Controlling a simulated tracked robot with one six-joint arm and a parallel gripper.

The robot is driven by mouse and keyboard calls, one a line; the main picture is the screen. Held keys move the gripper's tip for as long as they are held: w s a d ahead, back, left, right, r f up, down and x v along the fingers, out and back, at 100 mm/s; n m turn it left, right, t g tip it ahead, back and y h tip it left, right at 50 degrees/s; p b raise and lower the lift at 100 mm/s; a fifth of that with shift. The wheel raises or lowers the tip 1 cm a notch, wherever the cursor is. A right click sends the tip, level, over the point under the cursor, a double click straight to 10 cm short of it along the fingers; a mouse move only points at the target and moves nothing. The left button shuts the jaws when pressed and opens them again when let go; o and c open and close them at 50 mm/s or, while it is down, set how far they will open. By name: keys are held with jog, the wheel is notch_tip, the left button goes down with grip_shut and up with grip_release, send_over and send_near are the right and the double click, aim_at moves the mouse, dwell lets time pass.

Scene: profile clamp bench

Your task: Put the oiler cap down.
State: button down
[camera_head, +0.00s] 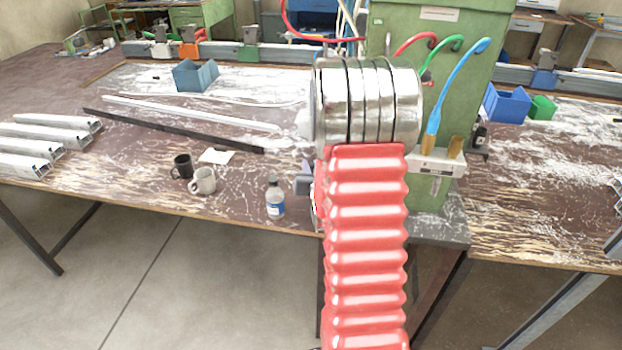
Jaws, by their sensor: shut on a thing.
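My arm, with its red bellows and silver rings, fills the middle of the head view. My gripper is not clearly seen; it is hidden behind the arm or out of view. I cannot make out the oiler cap anywhere. A small grey-blue part (302,180) shows at the left edge of the bellows, and I cannot tell what it belongs to. A clear bottle with a blue label (275,200) stands upright near the bench's front edge, left of the bellows.
Metal profiles (45,134) lie at left. A blue-grey bin (195,76) stands behind. A green cabinet (450,55) with coloured hoses rises behind my arm.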

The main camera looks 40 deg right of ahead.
jog(key=shift+f, duration=0.1)
jog(key=shift+f, duration=2.05)
jog(key=shift+s+f, duration=0.1)
jog(key=shift+f, duration=0.5)
jog(key=c, duration=1.6)
grip_release()
jog(key=shift+f, duration=0.15)
jog(key=shift+c, duration=0.2)
